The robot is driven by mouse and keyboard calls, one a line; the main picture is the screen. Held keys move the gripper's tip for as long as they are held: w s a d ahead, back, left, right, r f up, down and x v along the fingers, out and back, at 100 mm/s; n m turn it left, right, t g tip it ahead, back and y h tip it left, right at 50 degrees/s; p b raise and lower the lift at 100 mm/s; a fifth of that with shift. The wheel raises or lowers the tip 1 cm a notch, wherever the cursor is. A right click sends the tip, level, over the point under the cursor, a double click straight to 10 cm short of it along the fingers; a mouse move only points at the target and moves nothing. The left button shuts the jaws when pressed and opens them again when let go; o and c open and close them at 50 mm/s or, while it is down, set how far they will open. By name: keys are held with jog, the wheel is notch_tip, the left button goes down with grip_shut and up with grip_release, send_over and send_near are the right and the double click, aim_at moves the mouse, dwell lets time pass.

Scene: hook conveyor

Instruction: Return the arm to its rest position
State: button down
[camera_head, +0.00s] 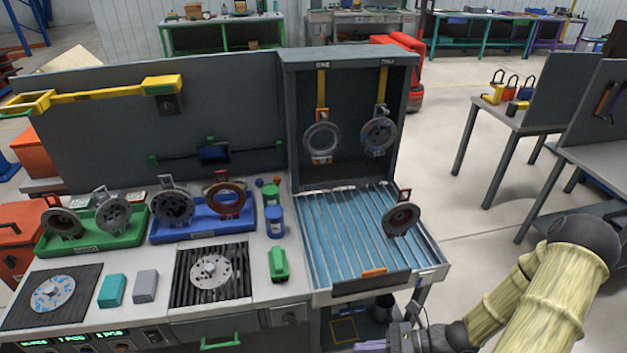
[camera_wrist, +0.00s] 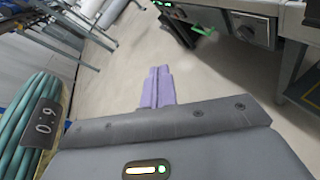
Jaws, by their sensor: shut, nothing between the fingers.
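My gripper (camera_head: 372,346) is at the bottom edge of the head view, low in front of the workbench and below its top. My arm comes in from the right side of that view. In the wrist view the purple fingers of my gripper (camera_wrist: 157,88) are together, with nothing between them. Bare floor lies beyond the fingertips. Part of my gripper is cut off by the lower edge of the head view.
The workbench (camera_head: 120,328) carries round metal parts in a green tray (camera_head: 88,240) and a blue tray (camera_head: 190,232). Two rings hang on hooks in the grey cabinet (camera_head: 341,60). A ringed part (camera_head: 401,219) sits on the slatted rack (camera_head: 340,235).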

jog(key=w+d+r+n+t+h, duration=0.1)
jog(key=w+d+r+n+h, duration=0.1)
jog(key=r+n+h, duration=1.2)
notch_tip(320, 180, up, 3)
jog(key=d+n, duration=0.1)
jog(key=n, duration=0.9)
jog(key=shift+d+f+n+t, duration=0.15)
jog(key=shift+d+n+t, duration=0.05)
jog(key=shift+n+t, duration=0.1)
